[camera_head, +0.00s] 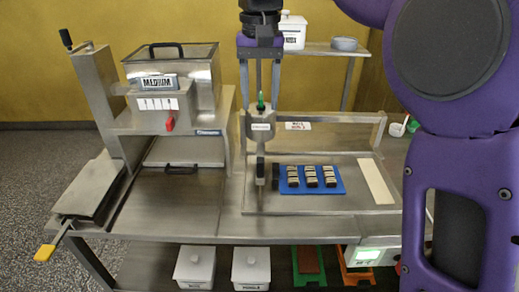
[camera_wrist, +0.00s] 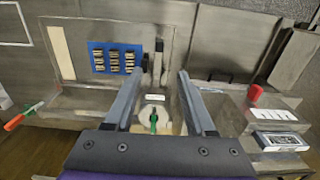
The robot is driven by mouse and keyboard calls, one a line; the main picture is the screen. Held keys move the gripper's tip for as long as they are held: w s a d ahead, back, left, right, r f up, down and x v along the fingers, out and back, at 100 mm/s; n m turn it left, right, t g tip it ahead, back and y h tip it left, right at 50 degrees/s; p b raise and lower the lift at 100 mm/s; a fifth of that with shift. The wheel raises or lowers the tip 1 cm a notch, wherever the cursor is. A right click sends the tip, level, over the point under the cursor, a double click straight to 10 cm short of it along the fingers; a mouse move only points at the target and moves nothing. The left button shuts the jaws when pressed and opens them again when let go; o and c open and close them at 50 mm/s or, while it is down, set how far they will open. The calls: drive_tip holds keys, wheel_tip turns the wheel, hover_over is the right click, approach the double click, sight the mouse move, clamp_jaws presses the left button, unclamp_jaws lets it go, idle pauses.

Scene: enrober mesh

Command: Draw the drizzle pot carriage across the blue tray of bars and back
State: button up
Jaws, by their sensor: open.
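The drizzle pot carriage (camera_head: 260,127) is a grey metal pot with a green-topped stem, left of the blue tray in the head view. A narrow spout part and a black block (camera_head: 260,170) show below it. The blue tray (camera_head: 341,186) holds several dark bars with pale markings, in three columns. My gripper (camera_head: 260,98) points down with its fingers on both sides of the green stem. In the wrist view my gripper (camera_wrist: 161,76) is open, with the pot (camera_wrist: 147,113) between its fingers. I cannot tell whether either finger touches it.
A rail (camera_head: 345,116) runs behind the metal bed. A pale strip (camera_head: 376,181) lies right of the tray. The hopper machine (camera_head: 170,85) stands left. White tubs (camera_head: 251,266) sit below. My purple arm hides the right side.

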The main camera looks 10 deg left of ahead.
sight(260, 159)
wheel_tip(260, 159, down, 17)
drive_tip(key=b, duration=0.3)
drive_tip(key=shift+f+b, duration=0.15)
drive_tip(key=shift+b, duration=0.15)
clamp_jaws()
idle(1.4)
